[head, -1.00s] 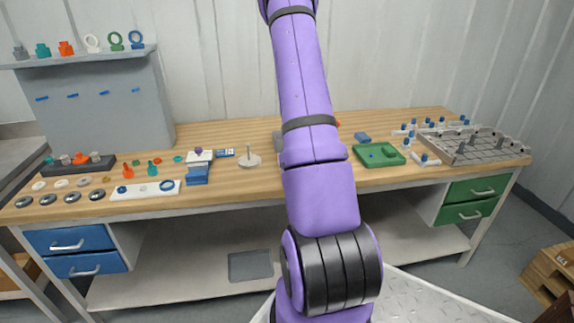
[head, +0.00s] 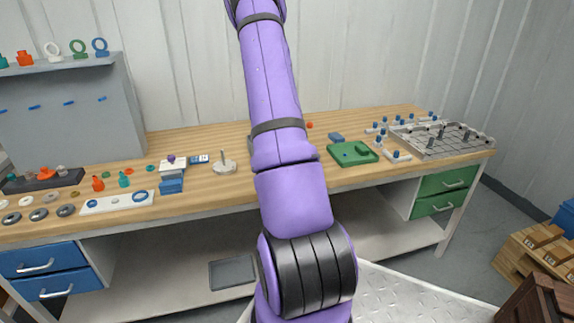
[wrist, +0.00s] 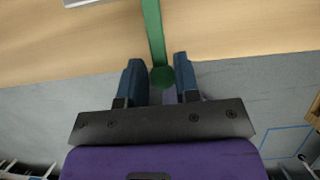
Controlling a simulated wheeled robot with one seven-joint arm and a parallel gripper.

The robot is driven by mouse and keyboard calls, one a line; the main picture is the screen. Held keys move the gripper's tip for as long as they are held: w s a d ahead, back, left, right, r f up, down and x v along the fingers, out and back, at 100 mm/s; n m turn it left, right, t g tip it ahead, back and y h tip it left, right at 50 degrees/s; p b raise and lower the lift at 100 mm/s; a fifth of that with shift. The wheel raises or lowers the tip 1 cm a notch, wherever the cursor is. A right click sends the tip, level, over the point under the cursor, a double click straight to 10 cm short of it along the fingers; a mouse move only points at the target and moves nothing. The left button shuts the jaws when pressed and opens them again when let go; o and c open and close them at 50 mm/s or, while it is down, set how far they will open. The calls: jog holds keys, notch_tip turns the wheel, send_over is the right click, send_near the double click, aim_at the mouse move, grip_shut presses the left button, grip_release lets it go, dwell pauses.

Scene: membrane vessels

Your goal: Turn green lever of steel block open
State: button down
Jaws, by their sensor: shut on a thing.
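In the wrist view, my gripper (wrist: 158,66) has its two blue fingers on either side of a green lever (wrist: 152,28). The lever is a narrow bar that runs up out of the top of the picture. Its round end sits between the fingers, and the gripper is shut on it. The steel block is not clearly seen; a pale grey edge at the top left of the wrist view cannot be identified. In the head view, my arm hides the middle of the bench, and my gripper does not show.
The wooden bench (head: 225,187) carries a green tray (head: 352,153), a metal grid rack (head: 440,141) at right, and a white plate with rings (head: 117,202) at left. A grey panel (head: 60,120) stands at back left. Wooden crates are at lower right.

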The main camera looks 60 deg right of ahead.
jog(key=shift+d, duration=0.1)
jog(key=c, duration=1.1)
grip_release()
jog(key=shift+r, duration=0.1)
jog(key=v, duration=1)
jog(key=shift+r, duration=0.3)
jog(key=shift+s, duration=0.15)
